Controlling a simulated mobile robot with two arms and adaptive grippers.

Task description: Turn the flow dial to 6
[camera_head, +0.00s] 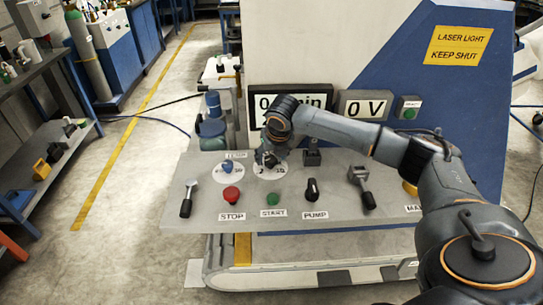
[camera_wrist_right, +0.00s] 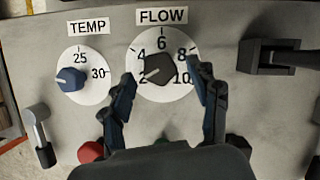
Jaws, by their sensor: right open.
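The flow dial is a dark knob (camera_wrist_right: 160,69) on a round white scale (camera_wrist_right: 163,50) marked 2, 4, 6, 8, 10, under a FLOW label (camera_wrist_right: 162,16). Its pale pointer mark seems to face lower left, near the 2. My right gripper (camera_wrist_right: 162,80) is open, one finger on each side of the knob, with gaps between them; I cannot tell how far above the panel the tips are. In the head view, my right gripper (camera_head: 268,157) hides most of the flow dial and its scale (camera_head: 270,172). My left gripper is not in view.
The blue TEMP knob (camera_wrist_right: 71,79) sits left of the flow dial. A red STOP button (camera_head: 231,195), green START button (camera_head: 272,198) and black PUMP knob (camera_head: 312,190) lie nearer on the grey panel. Levers (camera_head: 187,196) (camera_head: 362,187) stand at both sides. Displays (camera_head: 363,106) are behind.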

